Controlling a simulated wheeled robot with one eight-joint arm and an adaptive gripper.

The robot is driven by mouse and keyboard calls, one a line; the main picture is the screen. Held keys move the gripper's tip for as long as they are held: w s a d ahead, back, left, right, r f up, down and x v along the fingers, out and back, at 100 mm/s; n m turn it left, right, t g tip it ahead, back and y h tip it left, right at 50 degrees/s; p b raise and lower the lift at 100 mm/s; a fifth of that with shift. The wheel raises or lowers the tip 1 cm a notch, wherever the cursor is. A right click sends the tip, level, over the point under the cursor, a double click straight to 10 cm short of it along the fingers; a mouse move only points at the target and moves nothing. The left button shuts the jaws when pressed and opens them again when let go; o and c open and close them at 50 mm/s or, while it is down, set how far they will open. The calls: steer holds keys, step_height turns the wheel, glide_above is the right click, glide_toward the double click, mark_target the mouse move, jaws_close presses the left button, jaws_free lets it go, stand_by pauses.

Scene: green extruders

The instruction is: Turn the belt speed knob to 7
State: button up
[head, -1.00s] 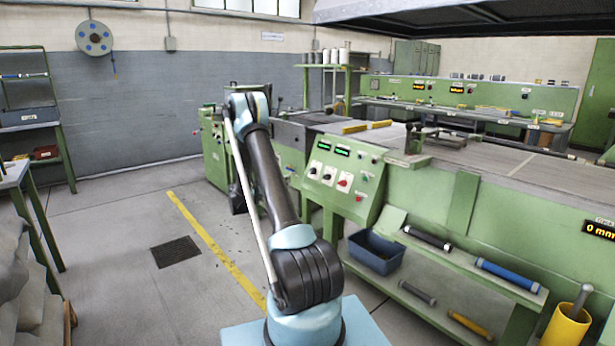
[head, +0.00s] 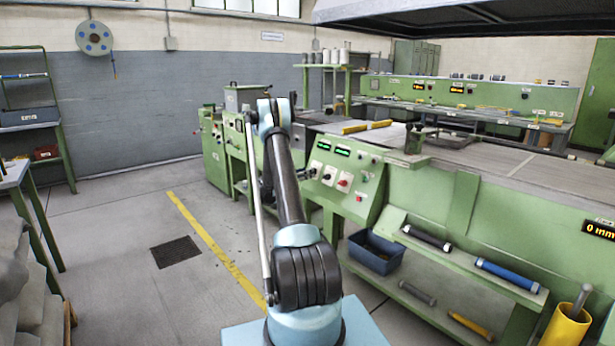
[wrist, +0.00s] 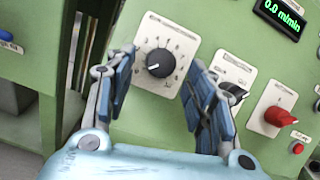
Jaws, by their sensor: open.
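In the wrist view a round black knob (wrist: 158,63) sits on a white dial plate with marks around it, on the green control panel. Its white pointer line points left and slightly down; the dial numbers are too small to read. My gripper (wrist: 162,64) is open, its two blue fingers on either side of the knob in the picture. I see no contact, and the distance to the panel is unclear. A green display (wrist: 279,14) reads 0.0 m/min. In the head view the control panel (head: 350,205) stands right of my arm, and the gripper is hidden.
Right of the dial are a black switch (wrist: 232,92), partly behind the right finger, a red knob (wrist: 279,117) and a red button (wrist: 297,148). A blue bin (head: 375,252) and several rollers lie on shelves below the machine.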

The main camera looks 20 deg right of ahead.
steer(key=shift+x, duration=1)
steer(key=c, duration=1.1)
